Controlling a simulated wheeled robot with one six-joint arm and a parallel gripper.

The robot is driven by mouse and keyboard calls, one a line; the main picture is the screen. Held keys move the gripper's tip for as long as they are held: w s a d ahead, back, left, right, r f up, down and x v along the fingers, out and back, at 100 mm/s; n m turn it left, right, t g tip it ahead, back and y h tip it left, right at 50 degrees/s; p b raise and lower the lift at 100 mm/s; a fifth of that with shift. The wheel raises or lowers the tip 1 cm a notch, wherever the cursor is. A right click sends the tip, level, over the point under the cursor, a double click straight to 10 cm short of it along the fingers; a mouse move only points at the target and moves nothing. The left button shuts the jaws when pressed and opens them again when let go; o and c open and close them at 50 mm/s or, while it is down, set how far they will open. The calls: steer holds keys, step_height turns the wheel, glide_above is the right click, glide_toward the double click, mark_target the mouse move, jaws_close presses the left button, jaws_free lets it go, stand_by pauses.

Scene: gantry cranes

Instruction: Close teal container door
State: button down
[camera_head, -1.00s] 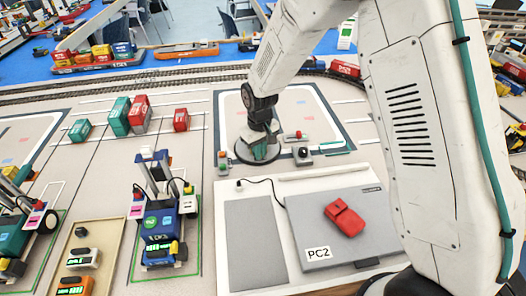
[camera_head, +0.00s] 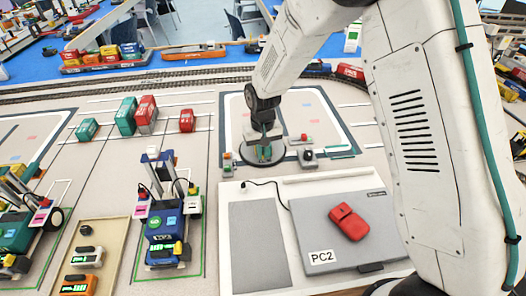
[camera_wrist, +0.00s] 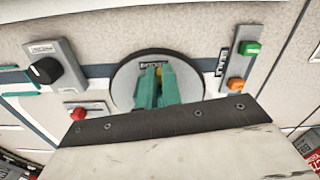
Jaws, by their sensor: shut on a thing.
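A large teal container (camera_head: 126,116) stands beside a red one on the mat at left in the head view. A smaller teal container (camera_head: 87,129) stands to its left. I cannot make out an open door on either. My gripper (camera_head: 264,155) points down over a round dark disc (camera_head: 246,158), well right of these containers. In the wrist view, two teal finger-like pieces (camera_wrist: 157,82) nearly meet over the disc (camera_wrist: 125,83). A small yellow thing (camera_wrist: 159,71) shows between their tips. It is too small to identify. The lower part of the pieces is hidden by my wrist plate.
A red container (camera_head: 187,120) stands left of the disc. A black knob box (camera_head: 307,157) and a red button (camera_head: 304,137) sit right of it. A grey panel (camera_head: 325,245) marked PC2 with a red device is in front. A blue crane vehicle (camera_head: 163,230) stands at front left.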

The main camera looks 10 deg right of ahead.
steer(key=c, duration=1.8)
jaws_free()
steer(key=shift+c, duration=0.2)
step_height(320, 180, up, 8)
steer(key=shift+f, duration=0.1)
steer(key=s+d+r, duration=0.6)
steer(key=s, duration=0.5)
steer(key=s+d+r+m+t, duration=0.1)
steer(key=s+d+r, duration=0.5)
steer(key=s, duration=0.5)
steer(key=s+d+r+m, duration=0.1)
steer(key=s+d+r, duration=0.5)
steer(key=s, duration=0.6)
step_height(320, 180, up, 2)
steer(key=shift+d+r, duration=0.1)
steer(key=shift+d, duration=0.05)
